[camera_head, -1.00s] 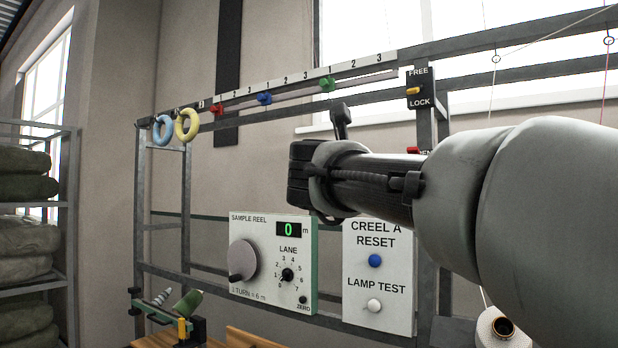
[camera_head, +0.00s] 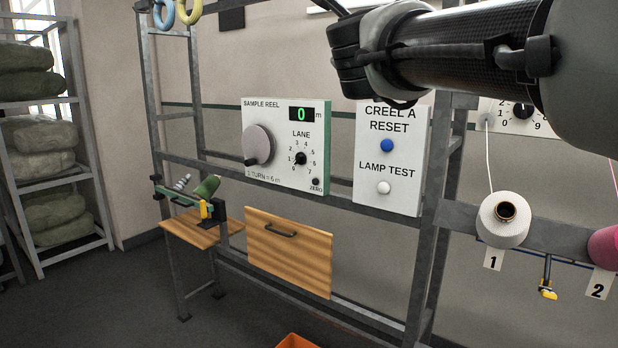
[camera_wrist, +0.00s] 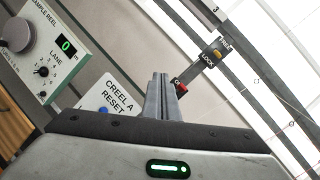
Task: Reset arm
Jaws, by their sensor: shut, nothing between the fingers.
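My gripper reaches in from the upper right of the head view, in front of the frame and above the white CREEL A RESET panel (camera_head: 392,160). Its fingers run up toward the top edge of that view. In the wrist view my gripper (camera_wrist: 160,80) has its two fingers together with nothing between them. The CREEL A panel (camera_wrist: 110,98) is behind and left of the fingers there.
The sample reel box (camera_head: 285,145) reads 0. A wooden drawer front (camera_head: 288,252) and a small wooden shelf (camera_head: 198,232) with a clamp are below. A white yarn cone (camera_head: 490,232) and a pink cone (camera_head: 606,246) are at right. A sack rack (camera_head: 45,140) stands left. An orange bin (camera_head: 296,341) is at the bottom edge.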

